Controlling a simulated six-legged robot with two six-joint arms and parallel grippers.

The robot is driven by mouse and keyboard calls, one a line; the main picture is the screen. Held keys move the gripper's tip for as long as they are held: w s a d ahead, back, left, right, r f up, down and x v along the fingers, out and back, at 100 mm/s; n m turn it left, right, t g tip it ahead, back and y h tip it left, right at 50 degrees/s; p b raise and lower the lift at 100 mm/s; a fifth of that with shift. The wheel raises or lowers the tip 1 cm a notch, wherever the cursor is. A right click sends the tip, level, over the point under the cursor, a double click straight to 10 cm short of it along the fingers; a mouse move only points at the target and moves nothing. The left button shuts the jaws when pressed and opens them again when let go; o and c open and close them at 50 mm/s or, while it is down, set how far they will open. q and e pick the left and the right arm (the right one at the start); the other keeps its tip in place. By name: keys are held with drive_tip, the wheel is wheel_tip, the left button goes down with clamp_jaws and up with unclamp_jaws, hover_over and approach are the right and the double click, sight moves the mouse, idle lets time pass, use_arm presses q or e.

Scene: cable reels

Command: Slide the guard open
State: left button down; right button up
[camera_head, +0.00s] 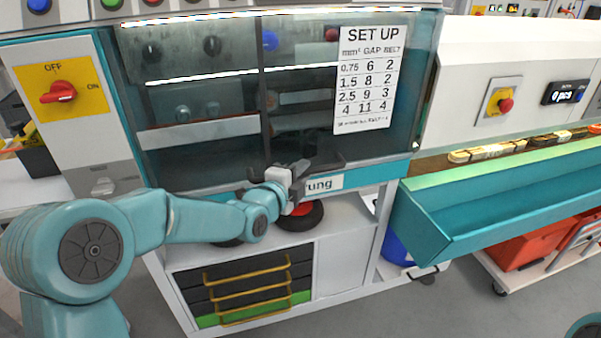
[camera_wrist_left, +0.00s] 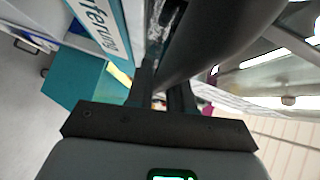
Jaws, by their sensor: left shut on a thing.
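The guard (camera_head: 300,110) is a smoky see-through panel on the front of the teal and white machine, with a dark upright line near its middle. Knobs and machine parts show dimly behind it. A dark handle (camera_head: 327,162) stands out at its lower edge; in the left wrist view the handle (camera_wrist_left: 215,40) is a thick dark bar close to the camera. My left gripper (camera_head: 298,183) is at the handle and shut on it; its fingers (camera_wrist_left: 165,90) meet the bar in the left wrist view. The exact contact is partly hidden. My right gripper is not in view.
A SET UP sheet (camera_head: 367,80) is on the panel's right part. A red switch (camera_head: 58,92) is at the left and a red stop button (camera_head: 505,104) at the right. A teal trough (camera_head: 480,205) juts out at the right. A reel (camera_head: 302,216) sits on the shelf below.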

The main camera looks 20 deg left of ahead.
sight(300, 85)
use_arm(q)
wheel_tip(300, 85, up, 21)
drive_tip(key=p, duration=0.8)
drive_tip(key=shift+f, duration=0.15)
wheel_tip(300, 85, up, 17)
drive_tip(key=p, duration=1.3)
drive_tip(key=shift+f, duration=0.15)
drive_tip(key=c, duration=1.1)
unclamp_jaws()
drive_tip(key=b+v, duration=0.1)
drive_tip(key=v, duration=1.5)
drive_tip(key=shift+s, duration=0.2)
drive_tip(key=shift+w+f, duration=0.1)
